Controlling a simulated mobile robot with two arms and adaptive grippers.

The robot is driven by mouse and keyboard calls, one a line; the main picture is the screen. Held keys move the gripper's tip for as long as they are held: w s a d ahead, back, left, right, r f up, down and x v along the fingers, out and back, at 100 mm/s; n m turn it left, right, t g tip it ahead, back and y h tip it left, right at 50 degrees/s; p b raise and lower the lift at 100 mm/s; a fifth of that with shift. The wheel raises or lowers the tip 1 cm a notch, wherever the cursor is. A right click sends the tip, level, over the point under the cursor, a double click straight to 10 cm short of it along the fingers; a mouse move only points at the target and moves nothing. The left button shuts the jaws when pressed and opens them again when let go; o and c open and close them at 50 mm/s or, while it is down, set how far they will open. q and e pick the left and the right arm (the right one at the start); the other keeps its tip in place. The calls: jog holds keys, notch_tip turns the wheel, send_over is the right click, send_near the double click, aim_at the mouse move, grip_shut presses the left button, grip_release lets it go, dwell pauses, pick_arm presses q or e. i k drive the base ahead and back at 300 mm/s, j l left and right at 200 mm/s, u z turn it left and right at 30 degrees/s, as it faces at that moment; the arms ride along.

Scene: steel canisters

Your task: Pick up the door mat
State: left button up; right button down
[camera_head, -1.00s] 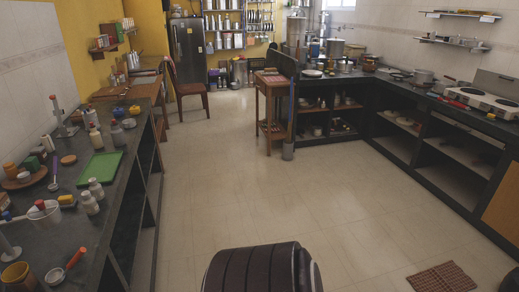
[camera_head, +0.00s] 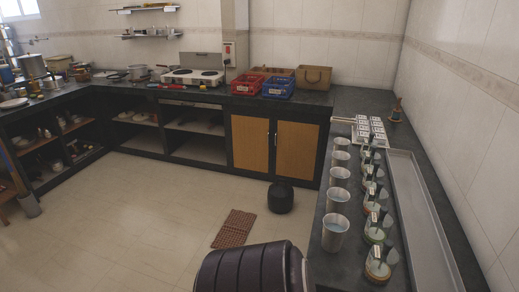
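The door mat (camera_head: 235,229) is a reddish-brown woven rectangle. It lies flat on the tiled floor, near the middle of the head view, in front of the wooden cabinet doors. A dark ribbed rounded shape at the bottom edge of the view stands between me and the mat, and it does not cover the mat. Neither of my grippers shows in the view.
A black bin (camera_head: 280,197) stands on the floor right of the mat. Dark counters (camera_head: 345,100) run along the back and right. Several steel cups (camera_head: 335,232) and jars line the right counter. The floor (camera_head: 130,215) left of the mat is clear.

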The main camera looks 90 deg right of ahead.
aim_at(235, 230)
jog(key=z, duration=2.55)
